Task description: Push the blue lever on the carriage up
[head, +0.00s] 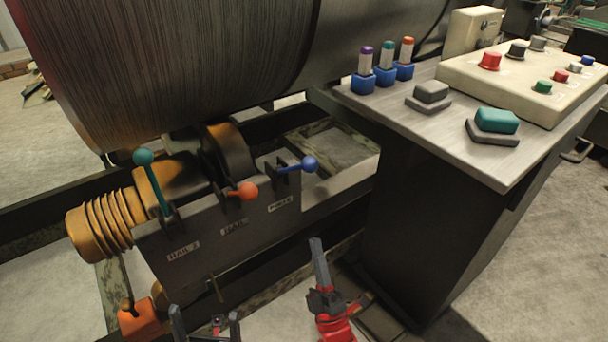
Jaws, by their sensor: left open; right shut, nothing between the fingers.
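The blue lever (309,164) is on the dark carriage (215,240), at its right end. Its round knob sticks out to the right, with the arm close to level in the picture. A red-orange lever (245,190) beside it also lies low, and a green lever (144,158) at the left stands upright. My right gripper (317,246) is shut and empty, pointing up, below the blue knob in the picture and apart from it. My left gripper (206,318) is open and empty at the bottom edge, in front of the carriage, only its fingers showing.
A large dark cylinder (180,70) hangs over the carriage. At right, a grey-topped console (400,110) carries small colored-capped items, grey and green blocks, and a button box (530,85). Its dark side (430,220) stands right of my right gripper. An orange block (140,320) lies lower left.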

